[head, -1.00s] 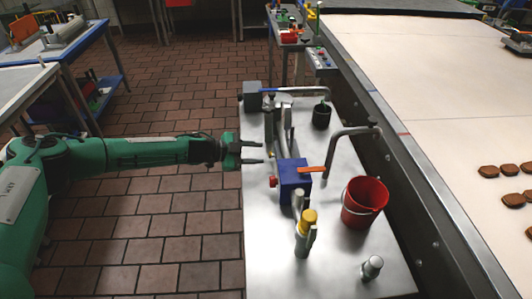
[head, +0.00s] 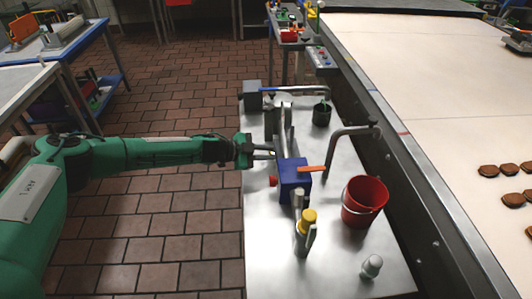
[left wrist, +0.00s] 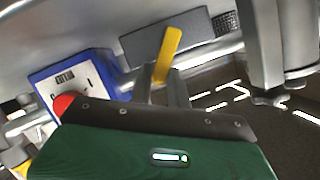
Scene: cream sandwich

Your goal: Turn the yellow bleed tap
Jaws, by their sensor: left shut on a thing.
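The yellow bleed tap (left wrist: 168,53) shows in the left wrist view as a flat yellow lever, slightly tilted, by a grey pipe. Its lower end lies between the fingertips of my left gripper (left wrist: 161,88), which is shut on it. In the head view my left gripper (head: 268,152) is at the pipework, just left of and behind the blue box (head: 293,184). There I cannot make out the tap. My right gripper is in neither view.
The blue box has a red knob (head: 273,181) and an orange lever (head: 311,169). A yellow-capped post (head: 307,217) stands in front. A conveyor (head: 430,100) runs alongside.

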